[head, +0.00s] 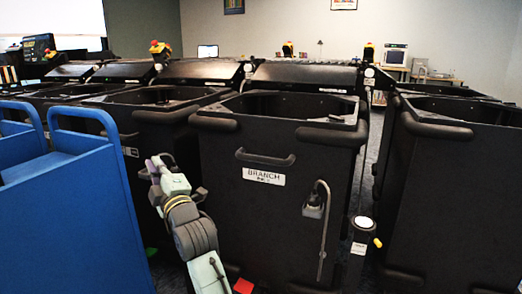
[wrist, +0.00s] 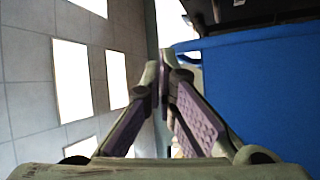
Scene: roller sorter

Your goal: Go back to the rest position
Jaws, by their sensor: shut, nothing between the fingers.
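My arm rises from the bottom of the head view, in front of the black bin labelled BRANCH (head: 222,185). My gripper (head: 157,166) is at the arm's upper end, between that bin and the blue cart (head: 70,200). In the wrist view my gripper (wrist: 164,78) has its two purple-padded fingers meeting at the tips, with nothing between them. The blue cart's panel (wrist: 255,90) fills the right side of the wrist view, beside the fingers.
More black bins stand at the left (head: 150,130) and right (head: 440,180). A post with a pale round top (head: 363,226) stands right of the BRANCH bin. A red object (head: 243,286) lies low beside my arm. Bright panels (wrist: 70,80) show on the tiled surface at left.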

